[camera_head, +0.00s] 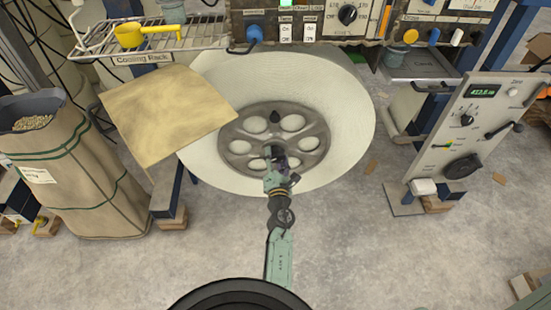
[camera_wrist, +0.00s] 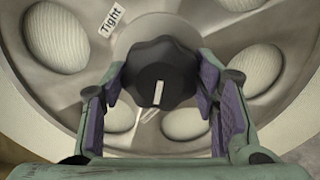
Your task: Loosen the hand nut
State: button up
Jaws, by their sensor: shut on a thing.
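The hand nut (camera_wrist: 160,62) is a black lobed knob with a white line on its face, at the centre of a grey metal disc (camera_wrist: 100,65) with several round holes. A white label reading "Tight" (camera_wrist: 111,20) is on the disc, up and left of the nut. My gripper (camera_wrist: 160,80) has its purple-padded fingers on the left and right sides of the nut and is shut on it. In the head view my gripper (camera_head: 275,153) reaches the middle of the disc (camera_head: 237,150) and largely hides the nut.
The disc lies in a large pale round bowl (camera_head: 350,110). A tan sheet (camera_head: 165,115) is at its left, beside a full sack (camera_head: 80,170). A wire rack (camera_head: 175,38) with a yellow scoop (camera_head: 130,36) and a control panel stand behind. A grey control box (camera_head: 475,130) stands right.

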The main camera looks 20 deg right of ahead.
aim_at(276, 159)
jog(key=shift+r, duration=0.1)
jog(key=o, duration=1.2)
jog(key=shift+c, duration=0.2)
jog(key=v, duration=0.6)
jog(key=shift+d, duration=0.1)
jog(key=shift+v, duration=0.8)
